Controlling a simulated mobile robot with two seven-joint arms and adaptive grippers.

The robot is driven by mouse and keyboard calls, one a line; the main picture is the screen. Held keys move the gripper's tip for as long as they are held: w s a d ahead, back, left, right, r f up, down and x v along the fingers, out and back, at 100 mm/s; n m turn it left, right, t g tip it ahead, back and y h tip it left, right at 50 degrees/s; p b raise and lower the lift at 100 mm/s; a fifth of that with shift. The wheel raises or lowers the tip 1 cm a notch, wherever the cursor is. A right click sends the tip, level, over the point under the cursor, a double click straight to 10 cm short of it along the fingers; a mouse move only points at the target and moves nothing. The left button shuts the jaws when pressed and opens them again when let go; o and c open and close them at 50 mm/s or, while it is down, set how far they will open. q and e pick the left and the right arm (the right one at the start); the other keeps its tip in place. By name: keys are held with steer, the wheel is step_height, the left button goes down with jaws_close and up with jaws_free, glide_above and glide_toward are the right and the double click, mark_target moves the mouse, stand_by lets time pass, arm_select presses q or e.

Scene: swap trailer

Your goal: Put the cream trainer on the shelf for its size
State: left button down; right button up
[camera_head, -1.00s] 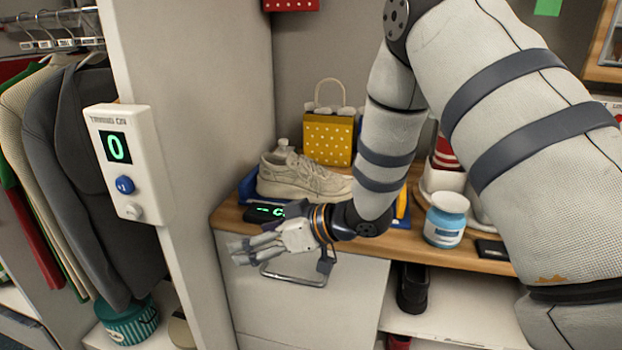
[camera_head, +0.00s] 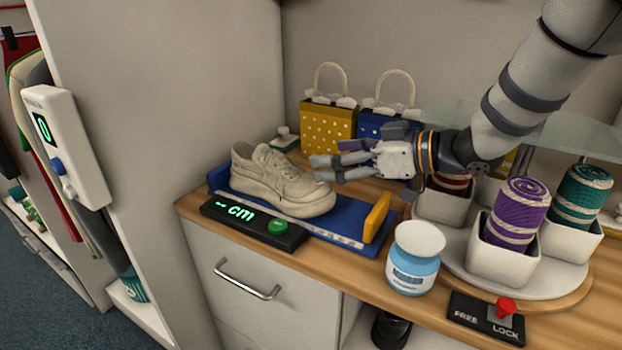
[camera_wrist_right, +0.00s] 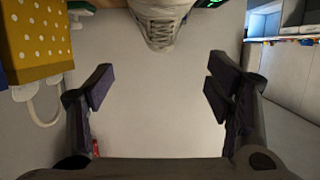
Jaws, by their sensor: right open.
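The cream trainer (camera_head: 268,180) sits upright on a blue measuring tray (camera_head: 335,247) at the counter's left end, toe pointing right. The tray has a yellow end stop (camera_head: 377,217) and a black display (camera_head: 250,222) reading "-- cm" with a green button. My right gripper (camera_head: 330,163) is open and empty, just above and behind the trainer's toe, reaching in from the right. In the right wrist view, the trainer's laced front (camera_wrist_right: 160,28) shows at the top, beyond the open fingers (camera_wrist_right: 157,90). My left gripper is out of view.
Yellow (camera_head: 328,127) and blue (camera_head: 385,124) gift bags stand behind. A white and blue jar (camera_head: 413,262) and a FREE/LOCK switch (camera_head: 487,318) sit at front right. A turntable (camera_head: 560,295) carries white pots with rolled textiles. A wall panel (camera_head: 170,90) bounds the left.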

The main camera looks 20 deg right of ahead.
mark_target(273, 160)
steer(key=x, duration=0.4)
steer(key=b+x, duration=0.1)
steer(key=x, duration=0.3)
steer(key=b+x, duration=0.1)
steer(key=x, duration=0.3)
steer(key=shift+s+a+f, duration=0.1)
steer(key=shift+f, duration=0.25)
steer(key=shift+a, duration=0.1)
steer(key=shift+r, duration=0.15)
steer(key=shift+c, duration=0.5)
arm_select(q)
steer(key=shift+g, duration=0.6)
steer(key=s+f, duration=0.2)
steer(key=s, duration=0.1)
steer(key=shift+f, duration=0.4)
arm_select(e)
jaws_close()
